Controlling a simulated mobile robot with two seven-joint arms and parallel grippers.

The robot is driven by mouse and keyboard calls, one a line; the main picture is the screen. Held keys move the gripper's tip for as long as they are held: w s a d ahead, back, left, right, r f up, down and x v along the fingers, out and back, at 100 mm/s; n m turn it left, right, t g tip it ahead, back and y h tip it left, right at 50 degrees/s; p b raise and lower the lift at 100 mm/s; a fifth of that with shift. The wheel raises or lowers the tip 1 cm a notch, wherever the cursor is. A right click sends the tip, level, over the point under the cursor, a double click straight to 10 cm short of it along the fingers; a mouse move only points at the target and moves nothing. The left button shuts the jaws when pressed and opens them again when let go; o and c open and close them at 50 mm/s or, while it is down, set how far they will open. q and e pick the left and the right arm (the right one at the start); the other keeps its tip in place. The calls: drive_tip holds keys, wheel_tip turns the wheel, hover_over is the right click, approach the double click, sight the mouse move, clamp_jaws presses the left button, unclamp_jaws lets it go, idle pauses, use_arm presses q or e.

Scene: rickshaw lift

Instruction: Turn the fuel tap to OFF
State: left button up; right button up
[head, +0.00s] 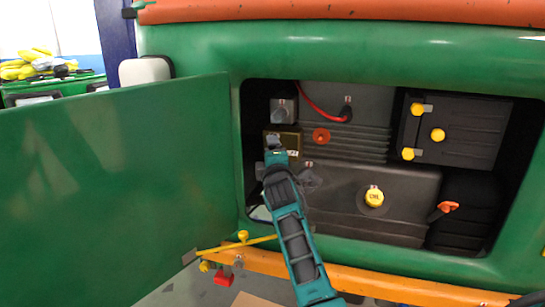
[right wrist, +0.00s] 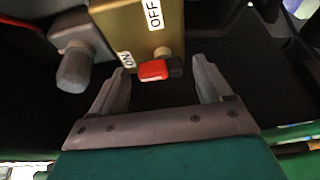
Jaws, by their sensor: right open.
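The fuel tap is a brass block (right wrist: 140,30) with an ON label (right wrist: 127,59) low on its left and an OFF label (right wrist: 154,14) higher up. Its red lever (right wrist: 153,70), with a black part on the right, lies roughly crosswise below the block in the right wrist view. My right gripper (right wrist: 162,77) is open, its fingers on either side of the lever with gaps visible. In the head view the brass block (head: 291,133) shows inside the open compartment, partly hidden by my right gripper (head: 274,145). My left gripper is not in view.
A grey knob (right wrist: 74,67) sits left of the tap. An orange knob (head: 321,135), yellow cap (head: 374,197) and orange lever (head: 448,207) are further right in the compartment. The green door (head: 120,190) stands open at left; the orange rail (head: 370,285) runs below.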

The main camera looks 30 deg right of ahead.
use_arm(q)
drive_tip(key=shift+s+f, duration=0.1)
